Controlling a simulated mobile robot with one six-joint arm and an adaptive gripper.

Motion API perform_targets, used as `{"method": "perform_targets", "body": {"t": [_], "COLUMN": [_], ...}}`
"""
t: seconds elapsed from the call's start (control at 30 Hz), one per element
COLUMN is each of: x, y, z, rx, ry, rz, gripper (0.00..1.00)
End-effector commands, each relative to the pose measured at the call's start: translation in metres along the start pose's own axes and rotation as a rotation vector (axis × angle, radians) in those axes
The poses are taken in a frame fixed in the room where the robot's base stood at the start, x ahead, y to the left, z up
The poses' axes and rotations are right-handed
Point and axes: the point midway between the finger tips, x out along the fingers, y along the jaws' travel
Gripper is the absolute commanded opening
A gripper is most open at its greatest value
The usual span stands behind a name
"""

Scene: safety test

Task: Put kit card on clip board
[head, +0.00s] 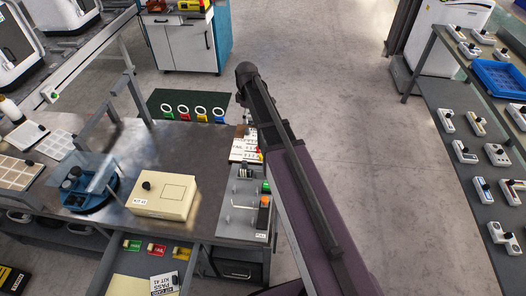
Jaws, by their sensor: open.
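A white card with dark print that includes "PASS" and "KIT 41" (162,285) lies at the bottom edge of the head view, over a pale yellow surface below the bench front; it looks like the kit card. A brown board with white printed sheets (244,146), probably the clip board, lies at the right end of the metal bench. My arm covers its right side. My arm reaches up from the bottom right, and its dark far end is beside and above the board. The fingers of my gripper do not show.
A beige box (164,196) and a blue round fixture (90,185) stand on the bench (125,150). A grey switch panel (243,208) lies below the board. A rack with several devices and a blue tray (500,78) stands at right. The floor between is clear.

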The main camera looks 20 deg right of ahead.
Motion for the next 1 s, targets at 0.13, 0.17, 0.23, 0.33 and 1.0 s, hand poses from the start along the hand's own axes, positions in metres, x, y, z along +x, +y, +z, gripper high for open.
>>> {"method": "perform_targets", "body": {"t": [0.13,0.17,0.23,0.33,1.0], "x": [0.0,0.0,0.0,0.0,0.0], "y": [-0.041,-0.049,-0.066,-0.089,-0.177], "z": [0.029,0.035,0.046,0.063,0.125], "rx": [0.18,0.219,0.311,0.442,0.972], "ry": [0.0,0.0,0.0,0.0,-0.001], "rz": [0.0,0.0,0.0,0.0,0.0], "gripper": [0.76,0.76,0.76,0.76,0.76]}}
